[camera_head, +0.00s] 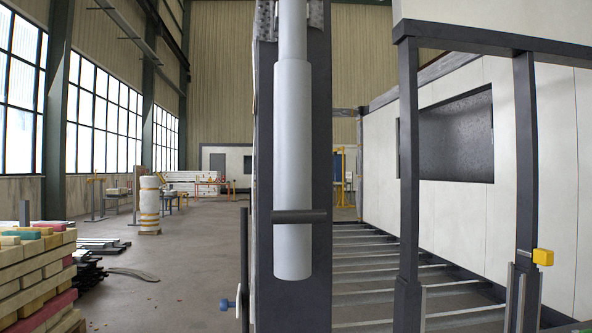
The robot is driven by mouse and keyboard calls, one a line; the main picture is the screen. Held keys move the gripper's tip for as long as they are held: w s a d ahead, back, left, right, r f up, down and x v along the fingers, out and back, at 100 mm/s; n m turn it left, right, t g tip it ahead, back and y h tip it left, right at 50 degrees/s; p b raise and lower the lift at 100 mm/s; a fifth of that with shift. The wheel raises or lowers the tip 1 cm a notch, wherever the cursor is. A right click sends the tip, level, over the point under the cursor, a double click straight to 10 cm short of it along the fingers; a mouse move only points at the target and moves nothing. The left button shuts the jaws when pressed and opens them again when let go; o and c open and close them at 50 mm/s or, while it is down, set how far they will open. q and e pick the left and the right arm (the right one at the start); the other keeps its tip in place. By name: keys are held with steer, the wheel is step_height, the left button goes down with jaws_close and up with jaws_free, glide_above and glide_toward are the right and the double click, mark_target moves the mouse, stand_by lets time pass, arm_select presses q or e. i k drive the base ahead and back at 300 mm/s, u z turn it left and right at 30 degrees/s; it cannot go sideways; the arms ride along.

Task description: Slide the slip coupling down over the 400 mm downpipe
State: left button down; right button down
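A light grey round pipe stands upright against a dark steel post (322,150) in the middle of the head view. Its upper length (293,28) is slightly narrower and runs out of the top of the picture. Its lower length (293,140) is wider and ends in an open-air lower end above the floor. I cannot tell which length is the slip coupling and which is the 400 mm downpipe. A dark horizontal bar (299,216) crosses the front of the wider length near its lower end. Neither of my grippers is in view.
A blue knob (226,304) and a thin dark rod (244,262) are beside the post at lower left. A stack of coloured blocks (38,270) stands far left. A dark post with a yellow block (543,257) is at right. The floor left of the pipe (190,270) is mostly clear.

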mark_target(292, 216)
steer(key=k, duration=0.5)
steer(key=u, duration=1.1)
steer(key=i, duration=0.6)
steer(key=z, duration=0.4)
